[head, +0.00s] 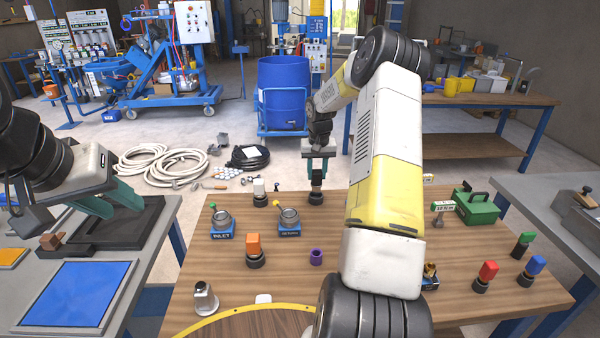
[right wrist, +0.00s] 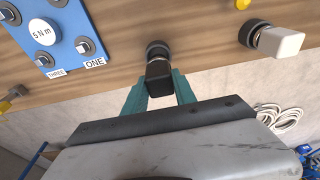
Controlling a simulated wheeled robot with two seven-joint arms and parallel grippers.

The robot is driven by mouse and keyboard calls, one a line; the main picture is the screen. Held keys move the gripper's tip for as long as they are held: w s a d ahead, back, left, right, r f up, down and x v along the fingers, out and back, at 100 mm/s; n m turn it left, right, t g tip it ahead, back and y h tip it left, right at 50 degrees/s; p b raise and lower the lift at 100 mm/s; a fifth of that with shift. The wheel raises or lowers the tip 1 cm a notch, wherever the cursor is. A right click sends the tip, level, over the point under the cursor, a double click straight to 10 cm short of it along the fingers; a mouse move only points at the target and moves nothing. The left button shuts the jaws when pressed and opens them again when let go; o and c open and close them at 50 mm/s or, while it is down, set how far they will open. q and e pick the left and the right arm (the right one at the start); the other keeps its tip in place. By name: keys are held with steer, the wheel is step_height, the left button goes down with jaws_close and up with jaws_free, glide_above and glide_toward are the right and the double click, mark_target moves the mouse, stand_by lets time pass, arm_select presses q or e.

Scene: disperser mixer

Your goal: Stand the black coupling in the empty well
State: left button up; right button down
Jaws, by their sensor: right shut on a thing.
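The black coupling (right wrist: 159,78) is a dark square-topped block between the teal fingers of my right gripper (right wrist: 160,90). My right gripper, also in the head view (head: 316,180), is shut on it near the table's far edge. A round black base (right wrist: 158,50) shows at the coupling's lower end; I cannot tell whether it is part of the coupling or a separate holder. A purple ring (head: 316,257) with a dark opening stands nearer, in the middle of the table, with nothing standing in it. My left gripper (head: 112,202) is open and empty over the left bench.
White (head: 258,187), orange (head: 254,244), red (head: 487,271), blue (head: 534,265) and green (head: 523,240) blocks stand on round black bases. Blue-based fittings (head: 222,222) (head: 289,219) stand between. A green case (head: 476,207) is at the right. Bare wood surrounds the purple ring.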

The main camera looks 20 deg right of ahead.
mark_target(317, 180)
steer(key=shift+f, duration=1.4)
steer(key=shift+f, duration=0.1)
steer(key=c, duration=1)
jaws_free()
